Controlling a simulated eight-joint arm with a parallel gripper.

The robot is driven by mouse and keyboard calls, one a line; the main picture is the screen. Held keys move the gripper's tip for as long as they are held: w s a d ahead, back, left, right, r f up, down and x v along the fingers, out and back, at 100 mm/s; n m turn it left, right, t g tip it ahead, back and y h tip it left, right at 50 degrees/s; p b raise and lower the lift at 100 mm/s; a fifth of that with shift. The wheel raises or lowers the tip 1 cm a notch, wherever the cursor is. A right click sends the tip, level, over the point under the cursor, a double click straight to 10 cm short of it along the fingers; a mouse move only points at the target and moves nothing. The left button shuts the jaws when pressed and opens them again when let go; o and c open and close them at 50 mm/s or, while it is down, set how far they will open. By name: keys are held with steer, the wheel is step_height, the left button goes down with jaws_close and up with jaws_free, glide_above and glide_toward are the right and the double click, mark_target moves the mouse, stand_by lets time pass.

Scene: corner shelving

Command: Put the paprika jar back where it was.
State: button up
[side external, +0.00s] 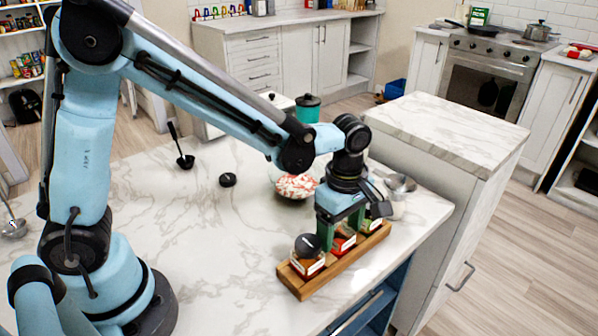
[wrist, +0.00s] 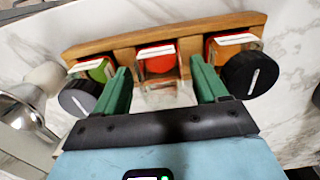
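The middle jar (wrist: 158,62) on the wooden rack has red contents and clear glass, with no black lid visible on it. No name is readable, so I cannot confirm that it is the paprika. It stands in the rack's middle compartment, and its red also shows in the side view (side external: 343,240). My gripper (wrist: 160,70) is pointed down at the rack with one green finger on each side of this jar. The fingers look open, with a narrow gap on the left. Contact on the right is unclear. The wooden rack (side external: 300,288) stands near the counter's right edge.
Black-lidded jars flank it: one orange-red (side external: 308,260), one green (wrist: 95,72). A loose black lid (side external: 227,180) and black ladle (side external: 184,160) lie on the counter. A bowl (side external: 295,184) sits behind the rack, with metal measuring cups (side external: 402,184) to its right. The counter's left middle is clear.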

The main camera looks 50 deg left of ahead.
steer(key=shift+r, duration=0.15)
step_height(320, 180, up, 11)
steer(key=s+a+f+m+t, duration=0.2)
steer(key=s+a+m+t, duration=0.5)
steer(key=m, duration=1.1)
steer(key=shift+s+a, duration=0.55)
steer(key=shift+a, duration=1.7)
steer(key=shift+r, duration=0.1)
